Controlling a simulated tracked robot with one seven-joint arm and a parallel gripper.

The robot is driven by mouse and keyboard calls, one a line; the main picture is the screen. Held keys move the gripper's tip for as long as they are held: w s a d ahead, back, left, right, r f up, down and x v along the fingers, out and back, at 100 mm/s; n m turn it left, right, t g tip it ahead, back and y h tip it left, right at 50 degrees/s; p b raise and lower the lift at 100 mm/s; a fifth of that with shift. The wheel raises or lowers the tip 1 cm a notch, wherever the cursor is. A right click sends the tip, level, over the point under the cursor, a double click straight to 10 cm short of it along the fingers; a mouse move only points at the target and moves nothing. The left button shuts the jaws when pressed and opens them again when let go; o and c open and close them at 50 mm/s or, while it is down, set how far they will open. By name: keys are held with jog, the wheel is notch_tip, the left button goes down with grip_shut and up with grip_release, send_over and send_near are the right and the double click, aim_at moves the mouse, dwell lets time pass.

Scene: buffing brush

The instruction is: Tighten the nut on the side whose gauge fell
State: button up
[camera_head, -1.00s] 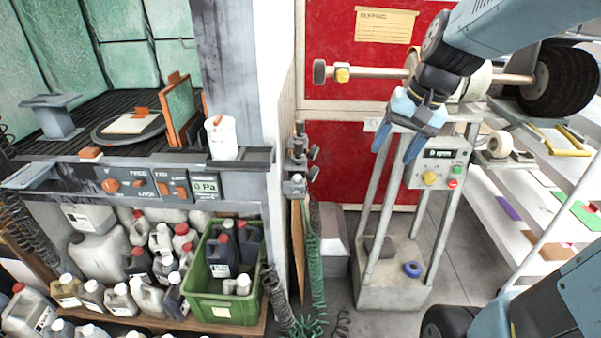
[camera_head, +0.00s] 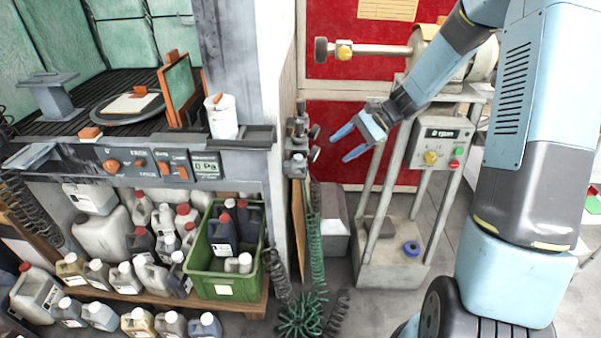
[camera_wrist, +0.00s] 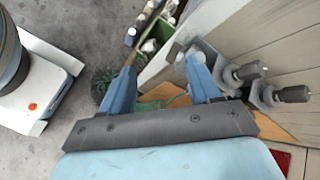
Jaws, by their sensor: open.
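My gripper (camera_head: 340,146) is open and empty, its blue fingers pointing left toward two wall fittings (camera_head: 297,148) on the pillar. There is a small gap between the fingertips and the fittings' small round ends; whether these are gauges, I cannot tell. In the wrist view my gripper (camera_wrist: 160,66) has the metal fittings (camera_wrist: 262,90) with dark ends beside its right finger. A yellow nut (camera_head: 344,51) sits on the left spindle of the buffing machine (camera_head: 428,150). The machine's right spindle is hidden behind my arm.
The machine's control box (camera_head: 440,142) has a display, a yellow knob and buttons. A green coiled hose (camera_head: 318,240) hangs below the fittings. A green crate (camera_head: 222,262) and several bottles fill the lower left.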

jog(key=w+f+m+t+y, duration=0.35)
jog(key=w+f+m, duration=0.35)
jog(key=f, duration=0.5)
jog(key=w+f+m+t+y, duration=0.35)
jog(key=w+f+m, duration=0.25)
jog(key=f, duration=0.6)
jog(key=x, duration=1.4)
jog(key=shift+r, duration=0.2)
jog(key=c, duration=1)
jog(key=shift+o, duration=0.2)
